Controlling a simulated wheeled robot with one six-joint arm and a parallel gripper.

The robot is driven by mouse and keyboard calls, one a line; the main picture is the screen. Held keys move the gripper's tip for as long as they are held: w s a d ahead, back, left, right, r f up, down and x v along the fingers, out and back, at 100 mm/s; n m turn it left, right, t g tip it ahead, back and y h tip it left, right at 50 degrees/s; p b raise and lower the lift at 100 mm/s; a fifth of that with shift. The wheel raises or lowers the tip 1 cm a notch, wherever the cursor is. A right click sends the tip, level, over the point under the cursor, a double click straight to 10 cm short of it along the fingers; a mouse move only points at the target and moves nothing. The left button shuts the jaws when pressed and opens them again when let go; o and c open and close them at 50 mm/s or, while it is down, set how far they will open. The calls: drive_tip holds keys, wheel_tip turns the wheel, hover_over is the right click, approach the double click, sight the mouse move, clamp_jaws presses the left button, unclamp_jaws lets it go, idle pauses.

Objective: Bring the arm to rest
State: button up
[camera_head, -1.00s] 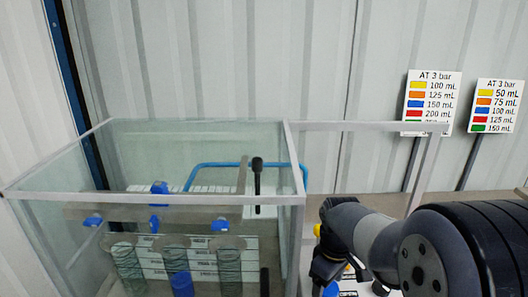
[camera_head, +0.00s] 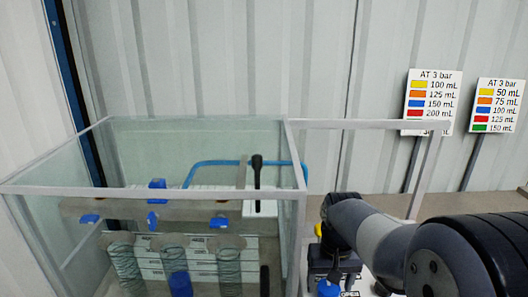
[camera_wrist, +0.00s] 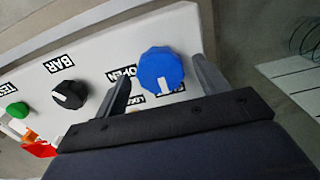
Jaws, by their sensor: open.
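My gripper (camera_wrist: 160,68) is open, with its two fingers apart, in the wrist view. A blue knob (camera_wrist: 161,71) on a white panel shows between the fingertips. I cannot tell whether the fingers touch it. Printed labels beside it are partly hidden by a finger. In the head view my arm comes in from the right, and my dark gripper (camera_head: 335,262) points down over the panel at the bottom. The blue knob (camera_head: 328,289) shows just below it.
The panel also carries a black knob (camera_wrist: 69,95), a green button (camera_wrist: 17,110) and an orange-red part (camera_wrist: 38,145). A glass-walled enclosure (camera_head: 200,192) with springs and blue parts stands left of my arm. Two signs (camera_head: 431,103) stand behind at right.

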drive_tip(key=shift+r, duration=1.2)
